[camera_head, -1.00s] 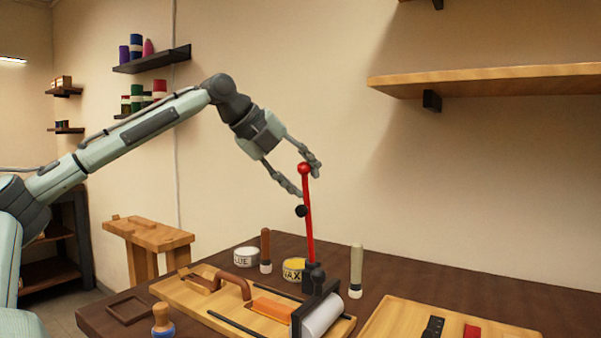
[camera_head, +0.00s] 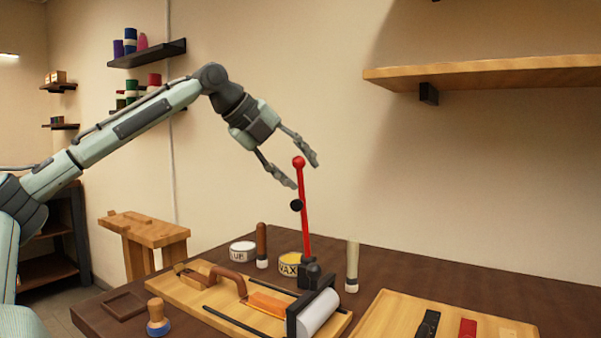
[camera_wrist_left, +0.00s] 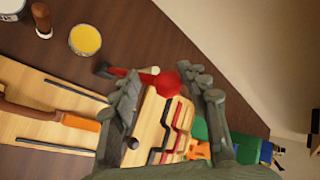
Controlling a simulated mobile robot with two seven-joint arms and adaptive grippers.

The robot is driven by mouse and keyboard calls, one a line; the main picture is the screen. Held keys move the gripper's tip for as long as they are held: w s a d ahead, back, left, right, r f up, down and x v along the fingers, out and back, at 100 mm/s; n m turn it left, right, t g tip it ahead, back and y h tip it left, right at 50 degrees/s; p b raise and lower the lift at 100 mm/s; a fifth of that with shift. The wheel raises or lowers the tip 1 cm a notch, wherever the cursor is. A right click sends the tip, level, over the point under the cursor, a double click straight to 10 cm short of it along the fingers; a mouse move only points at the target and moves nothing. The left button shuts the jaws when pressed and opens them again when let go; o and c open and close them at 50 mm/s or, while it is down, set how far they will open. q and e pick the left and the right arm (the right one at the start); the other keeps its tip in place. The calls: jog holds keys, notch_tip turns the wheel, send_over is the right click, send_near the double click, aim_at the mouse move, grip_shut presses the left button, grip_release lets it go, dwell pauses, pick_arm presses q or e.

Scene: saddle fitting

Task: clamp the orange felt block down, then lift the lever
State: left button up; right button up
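The orange felt block (camera_head: 267,304) lies in the wooden fixture (camera_head: 204,304) on the table, left of the white roller (camera_head: 318,314) in its black bracket. It also shows in the left wrist view (camera_wrist_left: 80,122). The red lever (camera_head: 305,220) stands nearly upright from a black base (camera_head: 314,274), with a red ball knob (camera_head: 299,162) on top. My left gripper (camera_head: 305,175) is open, its fingers on either side of the knob. In the left wrist view the knob (camera_wrist_left: 168,83) lies between the spread fingers, apparently clear of both. My right gripper is out of view.
A brown arched handle (camera_head: 230,277) sits on the fixture beside the felt. A wax tin (camera_head: 289,267), a glue tin (camera_head: 243,251) and a pale upright tool (camera_head: 352,268) stand behind. A wooden tray (camera_head: 390,320) lies at right. A wall shelf (camera_head: 480,76) hangs above right.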

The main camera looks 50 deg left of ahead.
pick_arm(q)
jog(key=v, duration=1.1)
jog(key=shift+f, duration=0.15)
